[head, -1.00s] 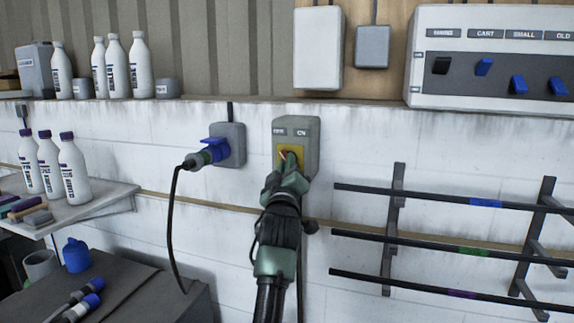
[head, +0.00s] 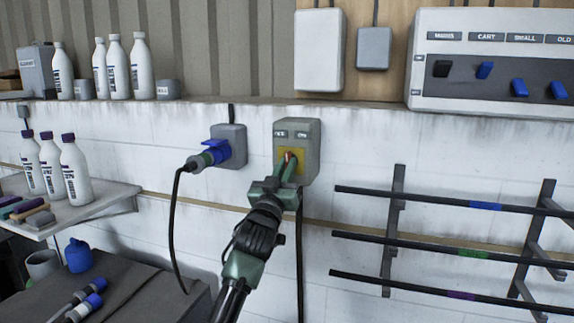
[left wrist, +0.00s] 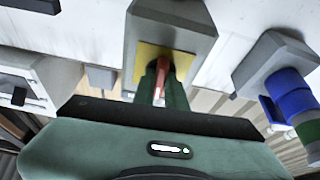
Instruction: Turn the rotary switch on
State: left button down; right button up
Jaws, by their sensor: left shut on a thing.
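The rotary switch is a grey box (head: 309,146) on the white wall, with a yellow plate and a red knob (head: 287,158). Two small labels sit at its top; the right one seems to read ON. My left gripper (head: 286,170) reaches up from below and is shut on the red knob. In the left wrist view the red knob (left wrist: 161,76) lies between the green fingers (left wrist: 163,85), in front of the yellow plate. The fingers hide part of the knob. My right gripper is not in view.
A blue plug (head: 215,151) with a black cable sits in a grey socket just left of the switch. A rack of black bars (head: 440,240) is at the right. A shelf with white bottles (head: 75,170) is at the left.

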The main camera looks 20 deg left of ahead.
pick_arm(q)
jog(key=m+h+p, duration=0.1)
jog(key=m, duration=0.1)
jog(key=m+h+p, duration=0.1)
jog(key=m, duration=0.1)
jog(key=m+h, duration=0.1)
jog(key=m, duration=0.2)
jog(key=shift+a+r+p, duration=0.25)
jog(key=shift+r+p, duration=0.05)
jog(key=shift+p, duration=0.1)
jog(key=shift+m+g+h+p, duration=0.5)
jog(key=shift+m+h+p, duration=0.35)
jog(key=shift+m, duration=0.6)
jog(key=shift+m+g+h+p, duration=0.5)
jog(key=shift+m+h+p, duration=0.3)
jog(key=shift+m, duration=0.65)
jog(key=c, duration=1.6)
grip_release()
jog(key=shift+o, duration=0.7)
jog(key=shift+w+f, duration=0.1)
jog(key=shift+f, duration=0.05)
jog(key=b+v, duration=0.3)
jog(key=v, duration=0.5)
